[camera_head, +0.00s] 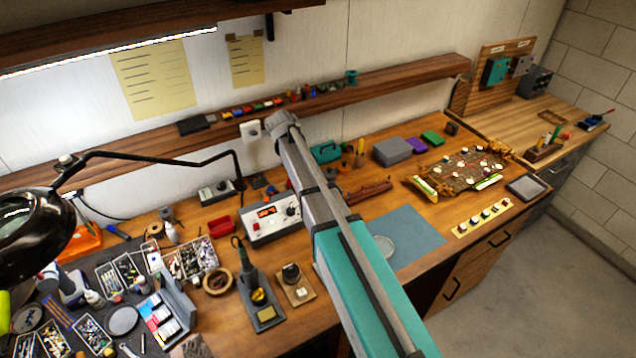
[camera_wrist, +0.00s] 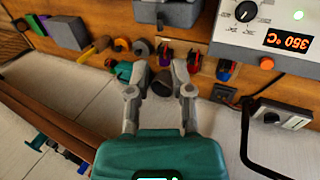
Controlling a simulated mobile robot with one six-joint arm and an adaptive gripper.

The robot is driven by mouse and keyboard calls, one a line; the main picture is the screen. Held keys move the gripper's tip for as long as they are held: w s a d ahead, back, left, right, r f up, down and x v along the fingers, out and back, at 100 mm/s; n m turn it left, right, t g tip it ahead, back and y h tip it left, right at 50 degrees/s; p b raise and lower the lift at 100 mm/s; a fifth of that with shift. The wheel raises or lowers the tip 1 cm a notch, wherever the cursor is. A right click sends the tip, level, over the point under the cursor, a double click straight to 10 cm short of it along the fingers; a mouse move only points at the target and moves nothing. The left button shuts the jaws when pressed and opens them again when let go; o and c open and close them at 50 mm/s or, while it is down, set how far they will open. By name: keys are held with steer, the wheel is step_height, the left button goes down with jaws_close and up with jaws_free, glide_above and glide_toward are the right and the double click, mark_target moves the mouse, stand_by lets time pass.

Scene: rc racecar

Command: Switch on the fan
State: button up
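My gripper (camera_wrist: 157,72) shows in the wrist view with its two grey fingers apart and nothing held between them. A dark grey cylindrical thing (camera_wrist: 162,84) shows beyond the gap; I cannot tell how far it is from the fingers. In the head view my arm reaches over the bench toward the wall, and the fingers cannot be made out. I cannot identify a fan. A small grey control box (camera_wrist: 282,114) with a dark knob or switch lies right of my gripper in the wrist view; it also shows in the head view (camera_head: 216,192). I cannot tell whether it belongs to the fan.
A wooden shelf (camera_head: 150,141) runs along the wall. A black lamp (camera_head: 38,225) reaches in at left. Boxes (camera_head: 392,151) stand right of my arm. The blue mat (camera_head: 408,232) is mostly clear.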

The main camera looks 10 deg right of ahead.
steer(key=shift+f, duration=0.15)
steer(key=b+x, duration=1.2)
steer(key=x, duration=0.1)
steer(key=shift+w+d+f+b, duration=0.1)
steer(key=shift+d+f+b, duration=0.05)
steer(key=shift+f+b, duration=0.15)
stand_by(0.7)
steer(key=shift+r, duration=0.1)
